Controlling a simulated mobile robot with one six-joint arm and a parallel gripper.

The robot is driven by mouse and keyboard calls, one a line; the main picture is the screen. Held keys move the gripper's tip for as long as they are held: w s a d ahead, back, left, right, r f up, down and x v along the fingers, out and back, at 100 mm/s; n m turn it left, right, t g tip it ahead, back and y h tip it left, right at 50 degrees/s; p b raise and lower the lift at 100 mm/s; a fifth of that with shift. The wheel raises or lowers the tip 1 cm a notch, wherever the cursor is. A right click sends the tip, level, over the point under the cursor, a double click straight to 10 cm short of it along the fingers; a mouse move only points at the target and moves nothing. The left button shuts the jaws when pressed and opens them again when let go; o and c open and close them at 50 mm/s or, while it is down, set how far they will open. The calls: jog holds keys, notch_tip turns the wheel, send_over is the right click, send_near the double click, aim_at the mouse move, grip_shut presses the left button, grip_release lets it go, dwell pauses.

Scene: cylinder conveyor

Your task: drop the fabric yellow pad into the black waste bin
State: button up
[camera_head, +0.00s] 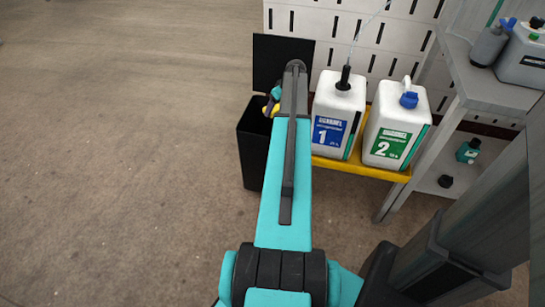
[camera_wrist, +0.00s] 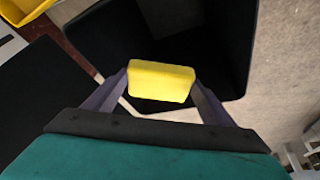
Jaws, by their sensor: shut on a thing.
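The yellow pad (camera_wrist: 160,81) is held between the two fingers of my gripper (camera_wrist: 160,86) in the wrist view. The black waste bin (camera_wrist: 226,50) lies behind and below the pad there, its opening facing the camera. In the head view the bin (camera_head: 251,158) stands on the floor left of the jugs, with its lid (camera_head: 275,56) raised. My arm covers part of the bin. A small bit of the pad (camera_head: 265,110) shows over the bin opening beside my arm. The gap in height between pad and bin is hard to tell.
White jugs marked 1 (camera_head: 338,105) and 2 (camera_head: 396,128) stand on a yellow tray (camera_head: 362,169) just right of the bin. A grey table (camera_head: 487,87) holds bottles farther right. The floor (camera_head: 120,150) at left is clear.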

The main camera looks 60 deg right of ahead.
jog(key=shift+f+b, duration=0.4)
jog(key=shift+f, duration=0.7)
jog(key=o, duration=1.1)
jog(key=shift+r, duration=0.1)
jog(key=p+v, duration=0.3)
jog(key=v, duration=0.4)
jog(key=shift+s+r+p, duration=0.15)
jog(key=shift+s+p, duration=0.05)
jog(key=shift+p, duration=0.1)
jog(key=shift+w, duration=0.1)
